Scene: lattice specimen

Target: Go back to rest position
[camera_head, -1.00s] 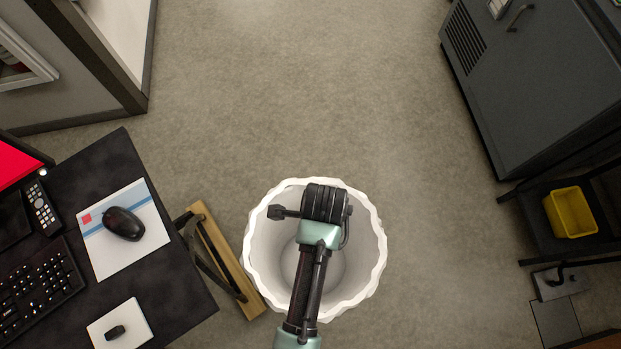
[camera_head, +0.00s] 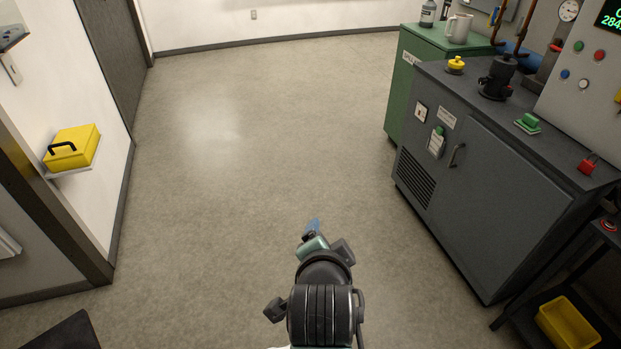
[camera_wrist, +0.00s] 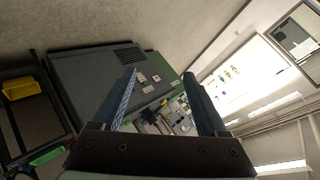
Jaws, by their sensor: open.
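My gripper (camera_wrist: 165,100) shows in the wrist view with its two blue fingers apart and nothing between them. In the head view, my arm reaches up from the bottom middle over bare floor. The gripper end (camera_head: 313,226) is small there and points forward, away from me. It touches nothing that I can see.
A dark grey cabinet (camera_head: 490,190) stands on the right with a green cabinet (camera_head: 440,60) behind it. A yellow bin (camera_head: 566,322) sits on a low shelf at lower right. A yellow box (camera_head: 72,148) is on a wall shelf at left. The middle floor is clear.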

